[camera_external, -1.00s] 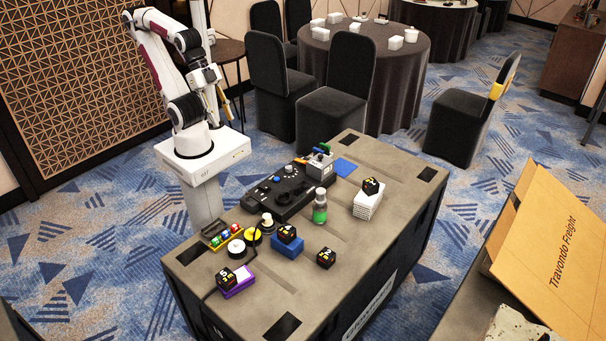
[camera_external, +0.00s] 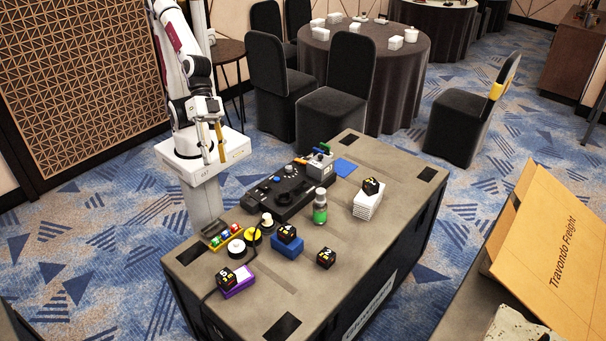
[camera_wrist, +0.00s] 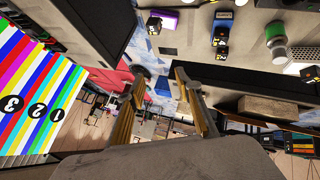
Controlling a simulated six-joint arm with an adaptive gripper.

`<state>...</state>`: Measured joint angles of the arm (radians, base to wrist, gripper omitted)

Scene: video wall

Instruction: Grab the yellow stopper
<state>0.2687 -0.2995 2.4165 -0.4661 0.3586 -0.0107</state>
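A yellow round piece (camera_external: 253,237), which looks like the stopper, stands on the grey case top (camera_external: 335,262) near its left end. It sits between a flat white round piece (camera_external: 236,247) and a white knob (camera_external: 267,222). I cannot make it out in the wrist view. My gripper (camera_external: 213,158) hangs above and behind the case's left side, fingers down, well apart from the stopper. In the wrist view, my gripper's (camera_wrist: 161,75) two yellowish fingers are spread with a gap between them and nothing held.
Near the stopper are a tray of coloured balls (camera_external: 225,237), a blue block (camera_external: 287,246) with a black cube, and a purple box (camera_external: 238,284) with another cube. A black control panel (camera_external: 285,190) and a green bottle (camera_external: 320,208) stand farther right.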

